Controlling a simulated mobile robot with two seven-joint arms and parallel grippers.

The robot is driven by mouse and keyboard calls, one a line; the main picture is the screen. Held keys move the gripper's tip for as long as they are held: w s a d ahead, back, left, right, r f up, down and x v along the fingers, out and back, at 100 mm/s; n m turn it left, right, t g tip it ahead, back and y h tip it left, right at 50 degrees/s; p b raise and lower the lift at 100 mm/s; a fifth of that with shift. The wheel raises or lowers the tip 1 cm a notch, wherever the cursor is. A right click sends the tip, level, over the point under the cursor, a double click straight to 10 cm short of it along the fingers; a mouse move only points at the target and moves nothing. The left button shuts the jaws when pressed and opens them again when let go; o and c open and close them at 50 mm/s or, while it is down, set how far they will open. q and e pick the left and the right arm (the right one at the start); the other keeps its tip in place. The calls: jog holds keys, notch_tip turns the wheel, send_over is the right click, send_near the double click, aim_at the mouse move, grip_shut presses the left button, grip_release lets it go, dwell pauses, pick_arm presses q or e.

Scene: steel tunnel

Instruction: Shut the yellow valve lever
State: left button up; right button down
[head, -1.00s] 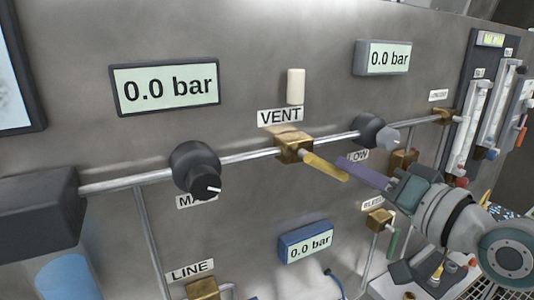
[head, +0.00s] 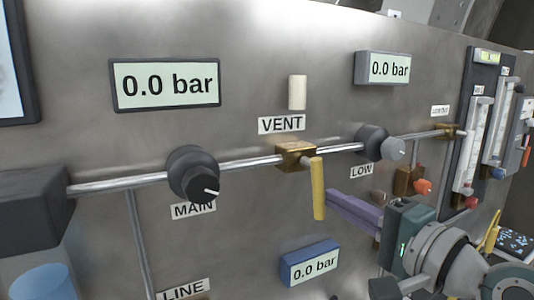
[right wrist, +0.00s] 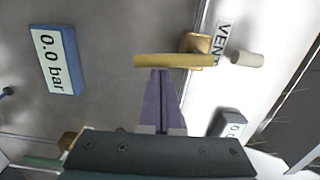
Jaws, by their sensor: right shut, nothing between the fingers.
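The yellow valve lever (head: 318,188) hangs from the brass valve body (head: 295,155) under the VENT label (head: 282,124). It points down, across the steel pipe. In the right wrist view the lever (right wrist: 172,61) lies across the top of my fingers. My right gripper (head: 329,195) has its purple fingers shut together with nothing between them. Its tips are just right of the lever's lower half, very close to it; I cannot tell whether they touch. In the right wrist view my right gripper (right wrist: 160,72) points at the lever. My left gripper is in neither view.
The black MAIN knob (head: 195,174) is left of the valve and the LOW knob (head: 378,143) is right of it. A blue gauge (head: 310,263) sits below the lever. A cream handle (head: 297,92) stands above VENT. Flow tubes (head: 474,145) are at the right.

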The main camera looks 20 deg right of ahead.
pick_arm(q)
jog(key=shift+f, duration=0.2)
pick_arm(e)
jog(key=shift+a+f+m, duration=0.1)
jog(key=shift+a+m, duration=0.15)
jog(key=shift+m, duration=0.25)
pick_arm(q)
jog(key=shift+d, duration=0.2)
